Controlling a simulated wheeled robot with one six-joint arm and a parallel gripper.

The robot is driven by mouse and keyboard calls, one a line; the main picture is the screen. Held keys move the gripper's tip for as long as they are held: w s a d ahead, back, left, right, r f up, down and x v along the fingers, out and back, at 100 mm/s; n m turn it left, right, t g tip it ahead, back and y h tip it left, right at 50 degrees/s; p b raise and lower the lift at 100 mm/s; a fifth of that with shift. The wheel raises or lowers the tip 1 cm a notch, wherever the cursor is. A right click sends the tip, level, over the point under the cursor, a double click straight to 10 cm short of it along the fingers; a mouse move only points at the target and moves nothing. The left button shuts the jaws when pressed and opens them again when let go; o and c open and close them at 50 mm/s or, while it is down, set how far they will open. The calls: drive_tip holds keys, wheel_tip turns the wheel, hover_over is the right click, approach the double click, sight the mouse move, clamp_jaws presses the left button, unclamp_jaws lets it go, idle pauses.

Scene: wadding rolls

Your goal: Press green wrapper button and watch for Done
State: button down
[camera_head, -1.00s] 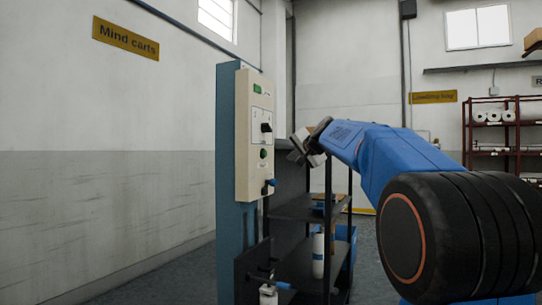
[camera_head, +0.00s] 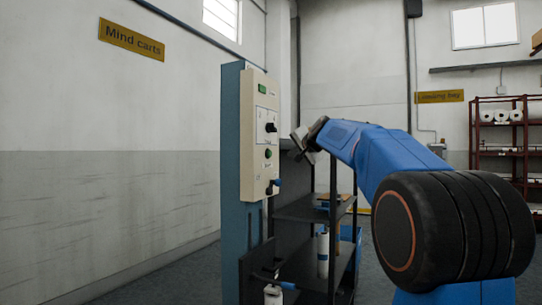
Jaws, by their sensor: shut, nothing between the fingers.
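A cream control panel (camera_head: 259,135) is fixed to a blue-grey post (camera_head: 231,180) left of centre. My gripper (camera_head: 296,146) is shut and empty, to the right of the panel at about the button's height. In the picture a gap shows between it and the button.
A dark shelf rack (camera_head: 305,210) with white rolls (camera_head: 323,255) stands behind and below my gripper. A red rack (camera_head: 505,145) with more rolls is at the far right.

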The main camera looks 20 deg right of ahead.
sight(269, 154)
drive_tip(key=shift+w+a, duration=0.85)
drive_tip(key=shift+w, duration=0.25)
drive_tip(key=shift+w+a, duration=0.85)
drive_tip(key=shift+w, duration=0.2)
drive_tip(key=shift+w+a, duration=0.1)
idle(0.5)
drive_tip(key=shift+w+a, duration=0.15)
drive_tip(key=shift+w, duration=0.1)
